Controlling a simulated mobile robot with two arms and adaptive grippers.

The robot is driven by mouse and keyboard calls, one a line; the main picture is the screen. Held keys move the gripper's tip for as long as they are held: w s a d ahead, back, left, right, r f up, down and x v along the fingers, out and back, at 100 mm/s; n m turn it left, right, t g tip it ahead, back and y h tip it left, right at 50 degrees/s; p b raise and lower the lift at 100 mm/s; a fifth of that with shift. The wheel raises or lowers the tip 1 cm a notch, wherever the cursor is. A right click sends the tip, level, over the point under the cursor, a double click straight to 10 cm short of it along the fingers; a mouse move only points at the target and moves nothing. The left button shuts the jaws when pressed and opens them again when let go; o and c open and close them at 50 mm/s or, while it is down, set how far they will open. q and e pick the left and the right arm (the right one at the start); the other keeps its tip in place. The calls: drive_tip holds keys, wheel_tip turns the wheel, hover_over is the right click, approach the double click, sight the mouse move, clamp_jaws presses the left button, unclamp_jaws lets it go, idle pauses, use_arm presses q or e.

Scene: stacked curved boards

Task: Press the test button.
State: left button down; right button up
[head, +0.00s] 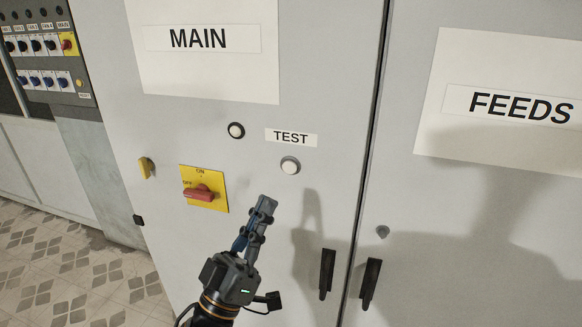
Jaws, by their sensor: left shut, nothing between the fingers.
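The test button (290,166) is a round white button in a grey ring on the grey cabinet door, just below a white label (291,138) reading TEST. My left gripper (264,203) comes up from the bottom of the head view with its fingers together and nothing between them. Its tips show below and a little left of the button, apart from it in the picture. How far the tips are from the door I cannot tell. My right gripper is not in view.
A red rotary switch on a yellow plate (216,203) sits left of the gripper. Another round white button in a black ring (236,130) is up left. Black door handles (327,273) stick out at lower right. A switch panel (41,97) stands at far left.

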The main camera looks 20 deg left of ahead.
sight(290, 167)
use_arm(q)
drive_tip(key=shift+w, duration=0.1)
drive_tip(key=shift+w+d+b, duration=0.15)
drive_tip(key=shift+w+b, duration=0.3)
drive_tip(key=shift+w, duration=3.9)
drive_tip(key=shift+w, duration=0.45)
drive_tip(key=shift+w, duration=0.45)
drive_tip(key=shift+s+p, duration=0.3)
drive_tip(key=shift+s, duration=0.65)
